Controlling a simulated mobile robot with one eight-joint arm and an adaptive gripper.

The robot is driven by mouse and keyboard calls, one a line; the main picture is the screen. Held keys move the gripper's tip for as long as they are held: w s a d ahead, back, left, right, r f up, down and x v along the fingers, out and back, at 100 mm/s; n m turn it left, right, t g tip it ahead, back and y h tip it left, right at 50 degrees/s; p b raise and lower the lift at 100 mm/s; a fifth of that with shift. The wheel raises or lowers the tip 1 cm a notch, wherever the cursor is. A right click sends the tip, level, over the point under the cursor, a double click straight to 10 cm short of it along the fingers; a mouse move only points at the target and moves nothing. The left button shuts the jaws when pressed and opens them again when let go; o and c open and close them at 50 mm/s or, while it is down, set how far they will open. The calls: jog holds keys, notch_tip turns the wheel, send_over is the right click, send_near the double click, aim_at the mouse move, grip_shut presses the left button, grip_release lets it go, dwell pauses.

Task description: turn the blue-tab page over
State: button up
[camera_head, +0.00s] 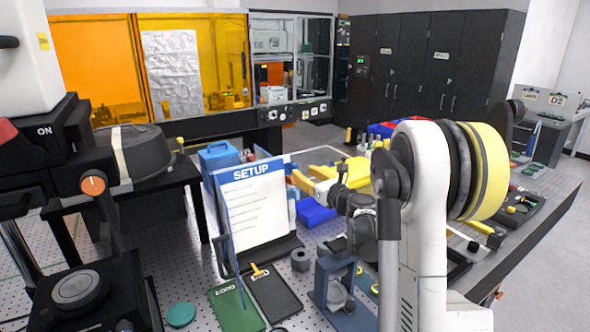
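The page with a blue header strip reading SETUP (255,215) stands near the middle of the view. It leans on a dark stand on the perforated table and shows printed lines on its white face. A thin blue edge runs down its left side. My gripper (304,182), with yellow finger parts, is at the page's upper right edge. The dark wrist is behind it to the right. I cannot tell whether the fingers touch the page or how far apart they are. Whether a blue tab lies between them is also unclear.
In front of the stand lie a green card (236,309), a black clipboard (274,293) and a teal disc (181,314). A dark blue fixture (334,288) stands to their right. A blue box (218,155) is behind the page. A large black instrument (135,150) fills the left.

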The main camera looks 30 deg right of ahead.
aim_at(297, 168)
jog(key=w, duration=0.5)
jog(key=shift+w+a+b, duration=0.1)
jog(key=shift+w+b, duration=0.05)
jog(key=shift+b, duration=0.15)
grip_shut()
